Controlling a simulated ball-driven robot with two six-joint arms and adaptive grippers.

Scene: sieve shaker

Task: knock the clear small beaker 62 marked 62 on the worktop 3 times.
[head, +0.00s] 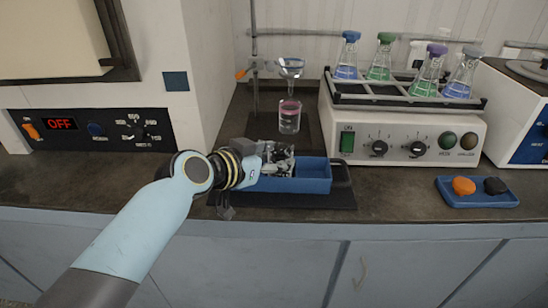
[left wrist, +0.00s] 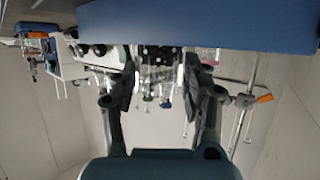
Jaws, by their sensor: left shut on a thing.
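My left gripper (head: 278,158) reaches in from the left and stands over the left part of a blue tray on the worktop (head: 390,190). In the left wrist view its two fingers (left wrist: 160,82) stand apart, closed on a clear thing, which I take to be the clear small beaker 62 (left wrist: 157,70). Its clear walls hardly show against the background, and I cannot read a mark. In the head view the fingers hide it, so I cannot tell its height over the surface. My right gripper is not in view.
The blue tray (head: 315,180) lies on a black mat (head: 300,201). Behind it a vessel with pink liquid (head: 289,117) stands below a funnel (head: 291,68). A shaker (head: 400,140) with several flasks is behind right. A small blue tray (head: 480,201) with two lumps lies right.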

